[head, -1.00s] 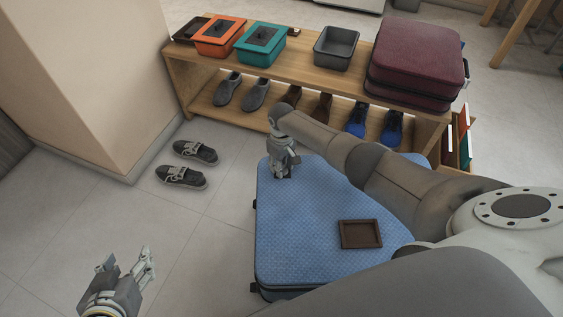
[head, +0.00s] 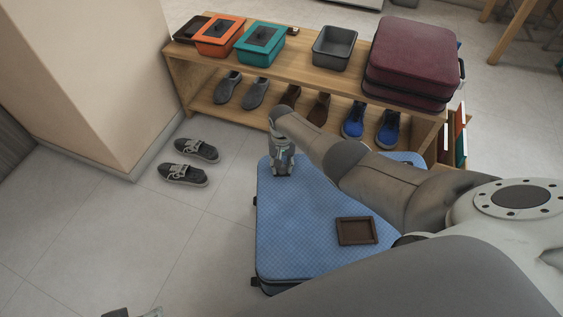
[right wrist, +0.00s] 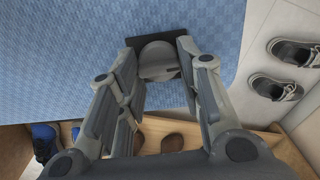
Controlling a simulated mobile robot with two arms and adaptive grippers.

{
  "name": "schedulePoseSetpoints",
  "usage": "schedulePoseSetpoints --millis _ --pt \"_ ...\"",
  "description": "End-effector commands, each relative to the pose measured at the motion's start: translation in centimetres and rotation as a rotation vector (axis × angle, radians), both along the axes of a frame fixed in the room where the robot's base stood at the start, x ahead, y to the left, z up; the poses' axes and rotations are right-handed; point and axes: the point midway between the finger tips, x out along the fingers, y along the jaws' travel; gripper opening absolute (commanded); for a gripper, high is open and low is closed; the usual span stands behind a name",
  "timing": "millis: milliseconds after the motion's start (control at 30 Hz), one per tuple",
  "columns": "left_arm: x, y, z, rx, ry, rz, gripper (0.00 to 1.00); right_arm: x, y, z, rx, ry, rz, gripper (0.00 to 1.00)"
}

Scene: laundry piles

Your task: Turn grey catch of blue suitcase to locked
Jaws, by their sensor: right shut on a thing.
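The blue suitcase (head: 300,240) lies flat on the floor, its checked lid up. My right gripper (head: 282,172) points down at the suitcase's far left corner, at the end of my right arm. In the right wrist view, the grey catch (right wrist: 158,58) is a rounded grey knob on a dark plate near the lid's edge. My right gripper (right wrist: 158,72) has its fingers on both sides of the catch and is shut on it. In the head view the catch is hidden by the gripper. Only the tips of my left gripper (head: 133,313) show at the bottom edge.
A dark brown tray (head: 357,231) lies on the lid. A wooden bench (head: 300,68) behind holds an orange box (head: 219,37), a teal box (head: 261,45), a grey bin (head: 335,47) and a maroon suitcase (head: 413,60), with shoes below. Sneakers (head: 184,174) lie on the floor at left.

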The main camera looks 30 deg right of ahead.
Motion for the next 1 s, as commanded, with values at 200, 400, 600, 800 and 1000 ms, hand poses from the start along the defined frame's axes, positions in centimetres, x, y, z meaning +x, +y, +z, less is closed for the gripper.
schedulePoseSetpoints --millis 200,400,600,800,1000 --pt "0.02 -0.01 0.21 0.0 -0.001 0.0 0.55 0.1 0.06 0.11 0.001 -0.003 -0.053 0.1" --pt "0.02 -0.01 0.22 0.0 -0.001 0.0 0.55 0.13 0.04 0.1 0.001 -0.003 -0.066 0.1" --pt "0.03 -0.01 0.22 0.0 -0.001 0.0 0.55 0.15 0.03 0.11 0.001 -0.003 -0.067 0.1" --pt "0.03 -0.02 0.22 0.0 -0.002 0.0 0.55 0.14 0.02 0.1 0.001 -0.003 -0.066 0.49" --pt "0.03 -0.02 0.21 0.0 -0.002 0.0 0.55 0.07 -0.01 0.06 0.0 -0.002 -0.065 0.55"
